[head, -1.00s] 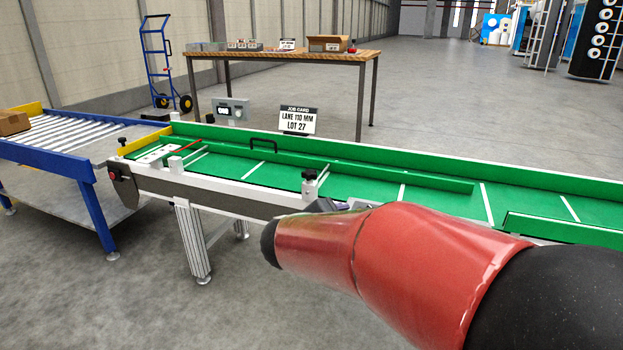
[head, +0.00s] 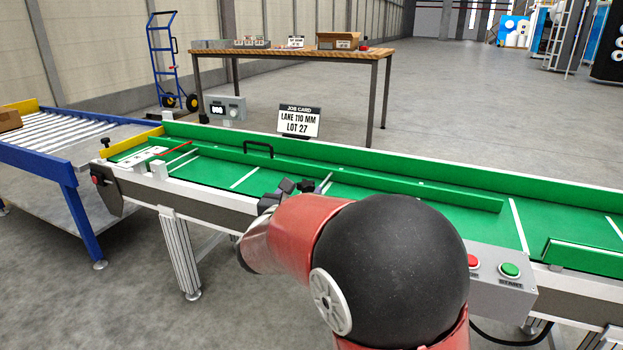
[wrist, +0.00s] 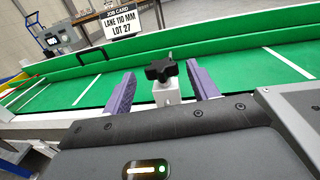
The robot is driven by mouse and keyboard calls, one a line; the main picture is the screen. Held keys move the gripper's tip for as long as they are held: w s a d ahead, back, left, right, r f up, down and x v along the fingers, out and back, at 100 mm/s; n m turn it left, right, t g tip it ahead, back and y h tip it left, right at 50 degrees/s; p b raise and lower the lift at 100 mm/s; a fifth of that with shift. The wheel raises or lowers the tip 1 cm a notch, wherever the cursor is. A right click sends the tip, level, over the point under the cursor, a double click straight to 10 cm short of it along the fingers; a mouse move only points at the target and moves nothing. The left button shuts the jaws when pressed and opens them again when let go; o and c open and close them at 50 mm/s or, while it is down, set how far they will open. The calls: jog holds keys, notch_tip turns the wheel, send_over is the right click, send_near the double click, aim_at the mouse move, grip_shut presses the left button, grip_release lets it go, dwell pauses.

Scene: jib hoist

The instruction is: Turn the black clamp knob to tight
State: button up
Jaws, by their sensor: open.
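The black clamp knob (wrist: 161,71), with several lobes, sits on a pale block (wrist: 167,93) at the near side of the green conveyor, in the wrist view. My gripper (wrist: 162,80) is open, with one purple finger on either side of the knob and block. A gap shows on both sides, so neither finger appears to touch the knob. In the head view my red and black arm covers most of this spot, and knob and fingertips are hard to tell apart there. No mark showing how tight the knob is can be read.
The green conveyor (head: 235,178) has a guide rail (head: 400,186) and a job card (head: 298,122) reading "LANE 110 MM, LOT 27". Another black knob (head: 105,142) stands at its left end. A control box (head: 495,280) with red and green buttons is right of my arm.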

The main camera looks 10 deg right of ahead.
aim_at(309, 180)
jog(key=x, duration=0.6)
jog(key=c, duration=1)
